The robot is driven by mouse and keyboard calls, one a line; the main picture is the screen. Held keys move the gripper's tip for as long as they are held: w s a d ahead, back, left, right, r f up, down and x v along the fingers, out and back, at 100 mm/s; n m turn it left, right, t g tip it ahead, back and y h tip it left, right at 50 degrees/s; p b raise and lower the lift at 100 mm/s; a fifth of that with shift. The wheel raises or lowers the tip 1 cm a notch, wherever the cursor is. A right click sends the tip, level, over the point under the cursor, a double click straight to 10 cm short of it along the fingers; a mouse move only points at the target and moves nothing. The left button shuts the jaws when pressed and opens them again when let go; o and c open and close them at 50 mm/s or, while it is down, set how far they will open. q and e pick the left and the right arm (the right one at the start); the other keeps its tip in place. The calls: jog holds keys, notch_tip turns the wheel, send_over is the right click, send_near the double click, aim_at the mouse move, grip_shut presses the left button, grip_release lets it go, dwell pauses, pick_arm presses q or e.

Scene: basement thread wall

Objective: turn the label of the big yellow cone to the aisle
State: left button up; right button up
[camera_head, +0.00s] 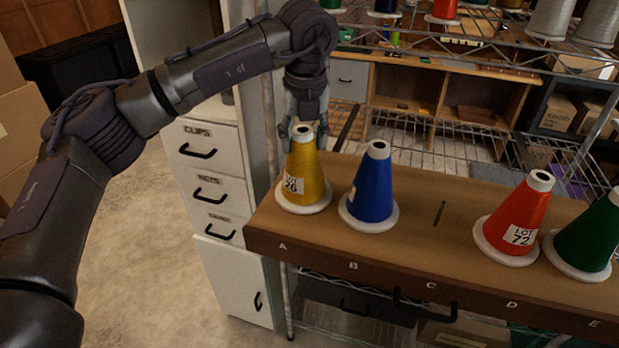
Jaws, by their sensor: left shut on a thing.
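The big yellow cone (308,170) stands upright on its white base at spot A, at the left end of the wooden shelf (400,255). Its white label (291,185), reading LOT 26, shows on the cone's left front side, toward the lower left of the picture. My left gripper (303,134) reaches down from above and is shut on the top of the yellow cone. The fingers partly cover the cone's white tip. My right gripper is not in the picture.
A blue cone (372,190) stands close to the right at B. C is empty, with a dark slot. A red cone (515,222) labelled LOT 72 is at D, a green cone (590,240) beside it. White drawers (205,165) stand left; wire racks rise behind.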

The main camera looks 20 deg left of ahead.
pick_arm(q)
jog(key=n, duration=0.2)
jog(key=shift+n+y, duration=0.3)
jog(key=shift+n, duration=0.6)
jog(key=shift+f+b, duration=0.15)
jog(key=shift+b, duration=0.4)
jog(key=o, duration=1.2)
jog(key=shift+c, duration=0.2)
